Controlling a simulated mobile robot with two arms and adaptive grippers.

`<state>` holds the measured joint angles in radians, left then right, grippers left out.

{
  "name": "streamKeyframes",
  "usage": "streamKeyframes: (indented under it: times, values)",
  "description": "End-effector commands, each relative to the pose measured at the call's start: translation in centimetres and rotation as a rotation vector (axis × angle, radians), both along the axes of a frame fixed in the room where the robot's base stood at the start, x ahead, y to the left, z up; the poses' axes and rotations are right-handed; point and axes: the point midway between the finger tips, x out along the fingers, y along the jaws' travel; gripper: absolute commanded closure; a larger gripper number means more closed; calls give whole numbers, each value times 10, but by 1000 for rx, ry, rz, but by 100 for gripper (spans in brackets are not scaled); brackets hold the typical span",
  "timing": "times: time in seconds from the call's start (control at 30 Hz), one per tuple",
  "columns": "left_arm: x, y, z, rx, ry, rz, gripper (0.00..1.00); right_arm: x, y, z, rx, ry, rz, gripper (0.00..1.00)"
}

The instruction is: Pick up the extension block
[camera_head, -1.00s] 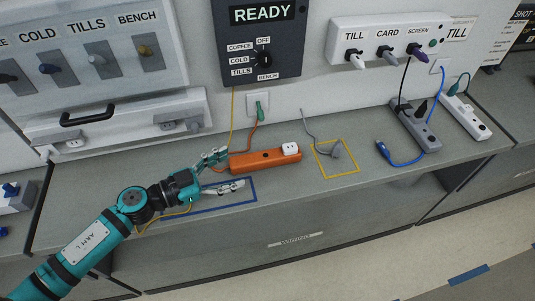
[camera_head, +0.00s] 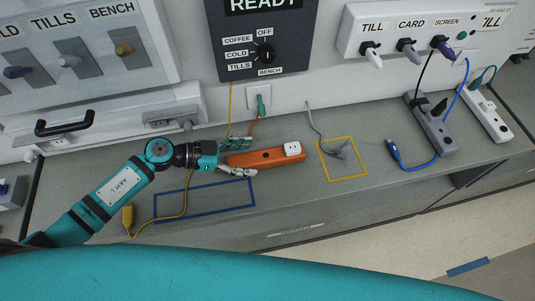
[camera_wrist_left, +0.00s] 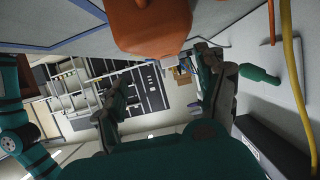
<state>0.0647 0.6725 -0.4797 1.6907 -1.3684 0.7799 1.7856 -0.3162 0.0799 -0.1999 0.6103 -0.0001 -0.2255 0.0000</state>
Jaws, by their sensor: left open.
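My left gripper (camera_head: 248,158) is open at the block's left end, one finger on the far side and one on the near side. I cannot tell whether the fingers touch it. In the left wrist view the block (camera_wrist_left: 150,25) fills the top middle, just beyond the two spread fingers of the gripper (camera_wrist_left: 164,66). My right gripper is out of view.
A blue outline (camera_head: 205,200) is marked on the counter, with a yellow cable and plug (camera_head: 127,216) by it. A grey power strip (camera_head: 430,124) and blue-cable plug (camera_head: 392,151) lie right.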

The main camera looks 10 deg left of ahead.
Motion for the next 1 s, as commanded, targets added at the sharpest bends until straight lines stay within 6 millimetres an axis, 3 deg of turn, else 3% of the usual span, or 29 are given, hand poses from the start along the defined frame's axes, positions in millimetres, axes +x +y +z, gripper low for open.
streamKeyframes:
  times: [0.17, 0.43, 0.8, 1.0]
  values:
    - [5, -11, -5, -1, 0, 0, 27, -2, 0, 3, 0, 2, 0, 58]
    - [23, -39, -22, -3, 0, 0, 27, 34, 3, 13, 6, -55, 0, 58]
    - [27, -50, -29, 0, -1, 0, 27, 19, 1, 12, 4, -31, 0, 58]
    - [27, -50, -29, 0, -1, 0, 52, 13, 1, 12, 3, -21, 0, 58]
